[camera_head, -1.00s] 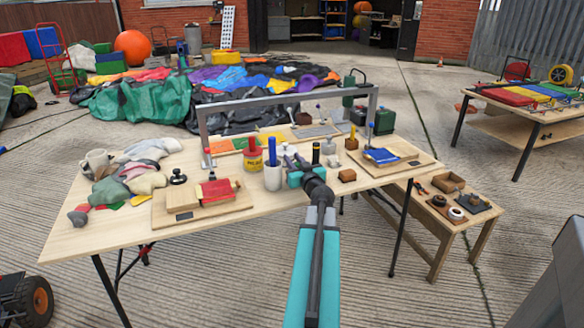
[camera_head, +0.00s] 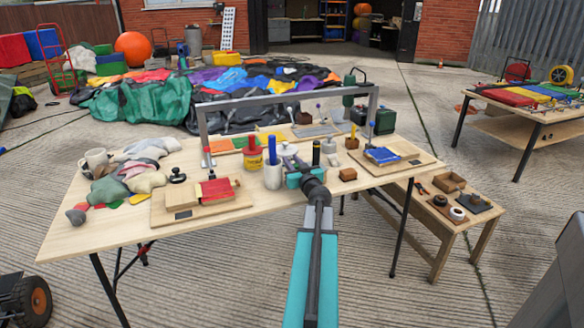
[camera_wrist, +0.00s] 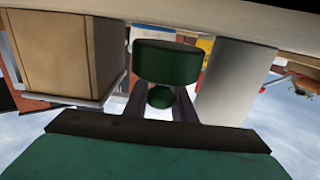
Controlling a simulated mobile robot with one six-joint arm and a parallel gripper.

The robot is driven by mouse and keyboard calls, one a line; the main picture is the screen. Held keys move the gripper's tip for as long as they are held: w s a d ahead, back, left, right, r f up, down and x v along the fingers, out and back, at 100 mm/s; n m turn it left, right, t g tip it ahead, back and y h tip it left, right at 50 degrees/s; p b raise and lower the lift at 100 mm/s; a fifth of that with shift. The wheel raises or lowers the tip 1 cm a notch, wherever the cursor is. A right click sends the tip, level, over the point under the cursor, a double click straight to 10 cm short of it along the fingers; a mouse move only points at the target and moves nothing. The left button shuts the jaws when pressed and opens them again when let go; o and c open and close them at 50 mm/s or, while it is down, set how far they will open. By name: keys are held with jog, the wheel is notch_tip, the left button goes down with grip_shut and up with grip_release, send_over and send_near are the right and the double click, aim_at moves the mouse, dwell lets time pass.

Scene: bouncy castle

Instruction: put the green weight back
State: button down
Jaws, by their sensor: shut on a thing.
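The green weight (camera_wrist: 168,62) is a dark green disc with a small round knob in the wrist view, which shows the table upside down. My gripper (camera_wrist: 160,108) is shut on its knob, with one dark finger on each side. In the wrist view the disc is close to the pale table surface along the top; I cannot tell whether they touch. In the head view my gripper (camera_head: 292,166) is over the middle of the workbench, and I cannot make out the weight there.
A white cylinder (camera_wrist: 236,82) and a wooden block (camera_wrist: 62,55) flank the weight closely in the wrist view. On the workbench (camera_head: 110,228) stand a yellow-red tin (camera_head: 253,163), a board with a red block (camera_head: 215,190) and a board with a blue block (camera_head: 382,156). A grey frame (camera_head: 290,97) spans the back.

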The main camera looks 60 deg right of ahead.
jog(key=shift+f, duration=0.6)
jog(key=c, duration=1.5)
grip_release()
jog(key=shift+f, duration=0.1)
jog(key=p+v, duration=0.1)
jog(key=v, duration=0.8)
jog(key=shift+s+a+r+p, duration=0.25)
jog(key=shift+s+p, duration=0.05)
jog(key=shift+p, duration=0.35)
jog(key=p+v, duration=0.2)
jog(key=p, duration=0.1)
jog(key=shift+s+f, duration=0.1)
jog(key=shift+s, duration=0.05)
jog(key=shift+a, duration=0.1)
